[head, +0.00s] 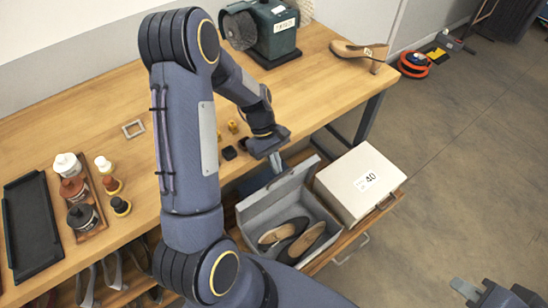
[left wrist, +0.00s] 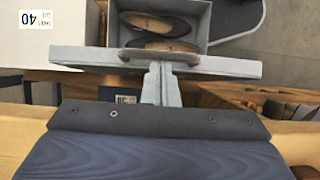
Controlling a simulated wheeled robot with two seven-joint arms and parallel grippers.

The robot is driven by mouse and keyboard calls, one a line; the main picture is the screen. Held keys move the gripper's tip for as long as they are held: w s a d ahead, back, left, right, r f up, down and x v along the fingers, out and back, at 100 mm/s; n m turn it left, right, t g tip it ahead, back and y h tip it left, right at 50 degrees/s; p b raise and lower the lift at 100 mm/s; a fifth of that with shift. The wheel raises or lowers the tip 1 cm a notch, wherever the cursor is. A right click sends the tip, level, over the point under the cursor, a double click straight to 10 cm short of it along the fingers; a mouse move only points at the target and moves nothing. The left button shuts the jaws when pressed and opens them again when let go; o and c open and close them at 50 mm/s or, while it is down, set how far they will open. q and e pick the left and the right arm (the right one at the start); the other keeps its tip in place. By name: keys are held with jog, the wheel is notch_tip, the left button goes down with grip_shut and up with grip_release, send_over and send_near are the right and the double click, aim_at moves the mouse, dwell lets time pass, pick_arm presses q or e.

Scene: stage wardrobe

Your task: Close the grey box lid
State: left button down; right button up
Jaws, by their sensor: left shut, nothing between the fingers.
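The grey box (head: 318,214) sits in a pulled-out drawer below the bench, with a pair of dark shoes (head: 305,241) inside. Its lid (head: 272,196) is open and stands raised along the box's bench side. In the left wrist view the lid (left wrist: 225,68) shows nearly edge-on, with the box and shoes (left wrist: 155,24) beyond it. My left gripper (head: 277,162) is shut and empty, its fingertips (left wrist: 160,72) at the bench side of the lid; I cannot tell whether they touch it. My right gripper (head: 478,292) is partly in view at the bottom right, away from the box.
A white box labelled 40 (head: 350,190) stands right beside the grey box. The wooden bench (head: 120,150) holds a black tray (head: 30,225), several bottles, a green grinder (head: 270,28) and a tan shoe (head: 358,52). The floor to the right is mostly clear.

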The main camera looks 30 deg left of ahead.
pick_arm(q)
jog(key=shift+s+d, duration=0.1)
jog(key=shift+d, duration=0.2)
jog(key=s+d+f+t+y, duration=0.2)
jog(key=s+d+f+y, duration=0.2)
jog(key=d, duration=0.4)
jog(key=s+d+f+t+y, duration=0.1)
jog(key=s+d+f+y, duration=0.3)
jog(key=d, duration=0.5)
jog(key=d+f+b, duration=0.2)
jog(key=f+b, duration=0.3)
jog(key=f, duration=0.2)
jog(key=s+d+f+y+b, duration=0.1)
jog(key=d+f+b, duration=0.2)
jog(key=f+b, duration=0.2)
jog(key=s+d+f+t+b, duration=0.1)
jog(key=d+f+b, duration=0.2)
jog(key=f+b, duration=0.2)
jog(key=shift+s+f+y, duration=0.25)
jog(key=shift+f+y, duration=0.15)
jog(key=shift+f, duration=1.4)
jog(key=shift+r, duration=0.1)
